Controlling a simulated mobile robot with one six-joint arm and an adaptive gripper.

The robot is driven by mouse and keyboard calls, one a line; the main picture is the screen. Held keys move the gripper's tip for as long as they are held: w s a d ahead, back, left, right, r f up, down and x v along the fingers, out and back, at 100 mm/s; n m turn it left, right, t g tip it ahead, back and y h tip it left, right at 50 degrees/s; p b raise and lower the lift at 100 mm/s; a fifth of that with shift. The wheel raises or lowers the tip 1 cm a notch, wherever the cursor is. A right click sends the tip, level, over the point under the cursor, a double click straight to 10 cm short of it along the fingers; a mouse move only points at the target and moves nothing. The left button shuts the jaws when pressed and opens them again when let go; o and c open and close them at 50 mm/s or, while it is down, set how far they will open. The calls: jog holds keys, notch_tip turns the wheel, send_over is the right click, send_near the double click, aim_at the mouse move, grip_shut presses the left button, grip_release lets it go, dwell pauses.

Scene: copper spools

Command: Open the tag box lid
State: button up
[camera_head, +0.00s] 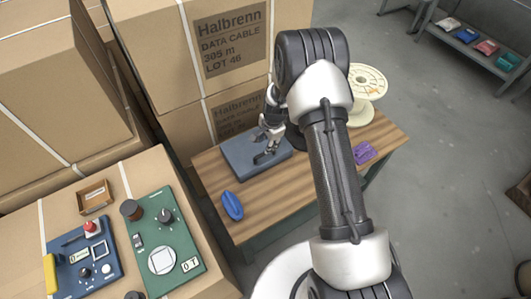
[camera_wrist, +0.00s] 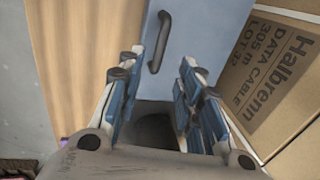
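The tag box (camera_head: 240,160) is a flat grey-blue box on the wooden table, and its lid looks shut. A dark bar handle (camera_head: 265,157) stands on the lid. In the wrist view the blue lid (camera_wrist: 205,25) fills the upper middle, with the black curved handle (camera_wrist: 160,42) on it. My gripper (camera_head: 267,137) is over the box, close to the handle. In the wrist view my gripper (camera_wrist: 163,62) is open and empty, its fingers apart. The handle appears just beyond the fingertips, nearer the left finger, with no clear contact.
Tall Halbrenn cartons (camera_head: 225,50) stand right behind the box. On the table (camera_head: 285,187) lie a blue object (camera_head: 232,205) and a purple one (camera_head: 364,153), with a cream spool (camera_head: 368,82) at the back. Control panels (camera_head: 165,240) sit on a carton at lower left.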

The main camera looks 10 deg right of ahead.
jog(key=f, duration=0.2)
jog(key=w+f+b, duration=0.1)
jog(key=f, duration=0.2)
jog(key=f+b, duration=0.1)
jog(key=f, duration=0.2)
jog(key=shift+w+a+f, duration=0.1)
jog(key=shift+w+a, duration=0.15)
jog(key=shift+w, duration=0.05)
grip_shut()
dwell(0.3)
